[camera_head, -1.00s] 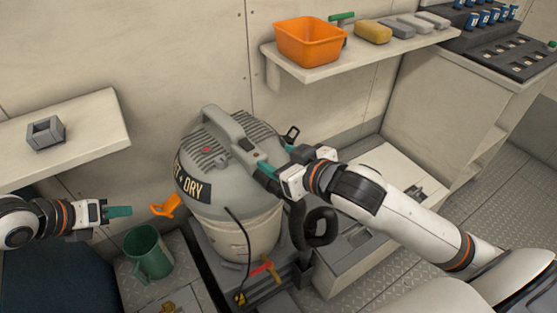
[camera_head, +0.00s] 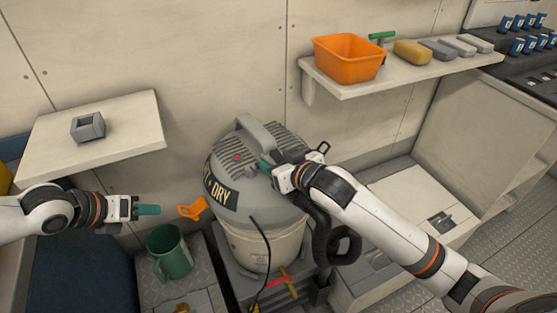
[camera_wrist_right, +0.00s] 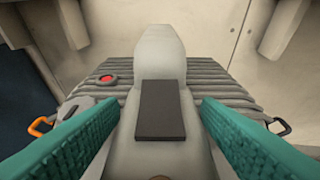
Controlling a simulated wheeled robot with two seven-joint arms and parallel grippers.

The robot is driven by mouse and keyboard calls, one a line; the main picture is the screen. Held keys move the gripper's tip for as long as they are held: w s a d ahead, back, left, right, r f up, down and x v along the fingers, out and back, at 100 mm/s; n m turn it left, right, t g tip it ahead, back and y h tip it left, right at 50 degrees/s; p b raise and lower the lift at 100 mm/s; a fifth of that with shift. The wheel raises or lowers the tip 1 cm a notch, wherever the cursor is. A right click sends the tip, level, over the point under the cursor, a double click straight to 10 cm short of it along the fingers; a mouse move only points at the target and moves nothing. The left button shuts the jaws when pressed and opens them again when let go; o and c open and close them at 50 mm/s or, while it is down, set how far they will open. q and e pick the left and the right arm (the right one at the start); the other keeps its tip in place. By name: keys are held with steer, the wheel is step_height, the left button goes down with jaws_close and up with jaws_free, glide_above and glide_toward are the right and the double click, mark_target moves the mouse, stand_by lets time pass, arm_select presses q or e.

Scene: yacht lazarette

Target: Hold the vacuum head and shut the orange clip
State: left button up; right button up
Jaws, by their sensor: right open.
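The grey vacuum head (camera_head: 232,172) sits on the pale drum of the wet/dry vacuum. Its orange clip (camera_head: 192,207) sticks out from the left side, swung away from the body. The clip also shows at the left edge in the right wrist view (camera_wrist_right: 38,127). My right gripper (camera_head: 265,165) is open over the head's top handle (camera_wrist_right: 160,65). In the right wrist view its teal fingers (camera_wrist_right: 160,125) lie either side of the handle, with gaps visible. My left gripper (camera_head: 150,209) points right, just left of the clip and apart from it; its fingers overlap, hiding their opening.
A green jug (camera_head: 170,252) stands below the clip. A shelf (camera_head: 130,135) with a grey block (camera_head: 88,127) is above my left arm. An orange bin (camera_head: 349,60) sits on the back shelf. A black hose (camera_head: 335,245) hangs right of the drum. A black clip (camera_wrist_right: 281,125) is opposite.

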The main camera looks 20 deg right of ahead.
steer(key=shift+c, duration=0.4)
jaws_close()
